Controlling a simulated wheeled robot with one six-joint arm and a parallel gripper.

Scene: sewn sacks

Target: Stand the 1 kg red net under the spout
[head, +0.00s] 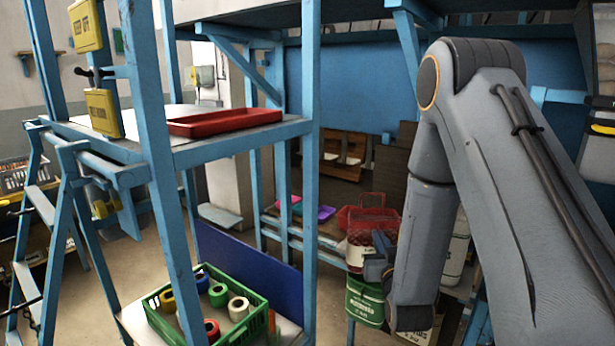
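A red net (370,240) with a pale lower part shows in the middle right of the head view, in front of a red basket. My gripper (376,268) is at the lower right part of the net, at the end of my grey arm. It overlaps the net in the picture. Its fingers are small and partly hidden, so I cannot tell whether they are closed on the net. I cannot make out a spout in this view.
A red basket (385,217) stands behind the net. A green and white sack (364,303) is below my gripper. A blue frame at left carries a red tray (225,121) and, lower, a green crate (258,306) with several rolls. Blue posts stand between.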

